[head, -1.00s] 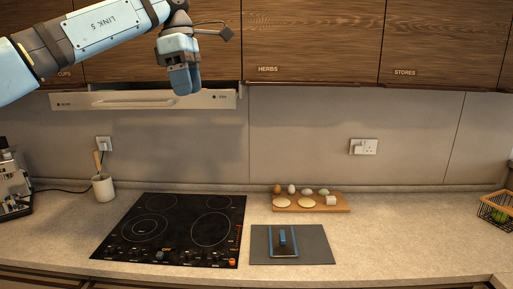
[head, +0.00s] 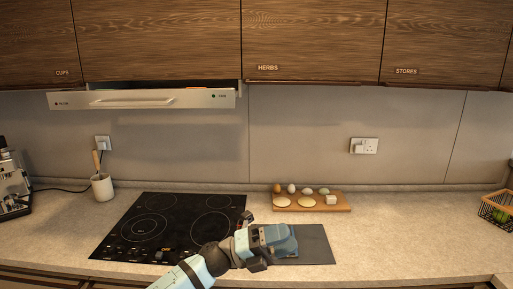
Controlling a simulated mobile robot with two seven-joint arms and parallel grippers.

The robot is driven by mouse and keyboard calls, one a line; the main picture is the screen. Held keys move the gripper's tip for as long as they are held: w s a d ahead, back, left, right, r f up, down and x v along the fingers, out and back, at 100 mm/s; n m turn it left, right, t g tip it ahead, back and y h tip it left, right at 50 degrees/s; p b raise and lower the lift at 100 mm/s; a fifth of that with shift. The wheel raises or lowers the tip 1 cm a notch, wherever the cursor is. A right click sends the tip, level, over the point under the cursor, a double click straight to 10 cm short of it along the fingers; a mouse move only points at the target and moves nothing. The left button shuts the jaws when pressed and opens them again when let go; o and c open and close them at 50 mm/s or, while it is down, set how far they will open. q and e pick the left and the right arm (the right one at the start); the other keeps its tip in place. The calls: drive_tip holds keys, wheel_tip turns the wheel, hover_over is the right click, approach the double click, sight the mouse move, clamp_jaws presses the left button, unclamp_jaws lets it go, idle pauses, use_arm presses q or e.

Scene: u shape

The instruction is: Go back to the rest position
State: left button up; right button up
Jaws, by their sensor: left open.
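My left gripper (head: 284,240) is low over the counter, above the dark grey mat (head: 318,245) to the right of the hob. Its arm comes up from the bottom edge of the view. The gripper is open. It covers the left part of the mat and the small blue-handled thing that lay there, so I cannot see that thing clearly. My right gripper is not in view.
The black hob (head: 165,228) lies to the left. A wooden board (head: 340,207) with eggs and round pieces stands behind the mat. A utensil pot (head: 103,187), a coffee machine (head: 12,180) and a wire basket (head: 497,209) stand at the sides.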

use_arm(q)
drive_tip(key=s+a+f+n+t+y, duration=0.4)
drive_tip(key=a+f+n+t+y, duration=0.4)
drive_tip(key=f+n, duration=0.55)
drive_tip(key=s+a+f+n+t+y, duration=0.45)
drive_tip(key=a+f+n+t, duration=0.4)
drive_tip(key=n, duration=0.75)
drive_tip(key=s+a+f+n+g+y, duration=0.2)
drive_tip(key=s+a+f+n+y, duration=0.1)
drive_tip(key=s+f, duration=0.4)
drive_tip(key=s+a+f+n+g+y, duration=0.2)
drive_tip(key=s+a+f+n+y, duration=0.2)
drive_tip(key=s+f, duration=0.4)
drive_tip(key=shift+s+a+n, duration=0.55)
drive_tip(key=shift+s+a, duration=0.35)
drive_tip(key=shift+s, duration=0.15)
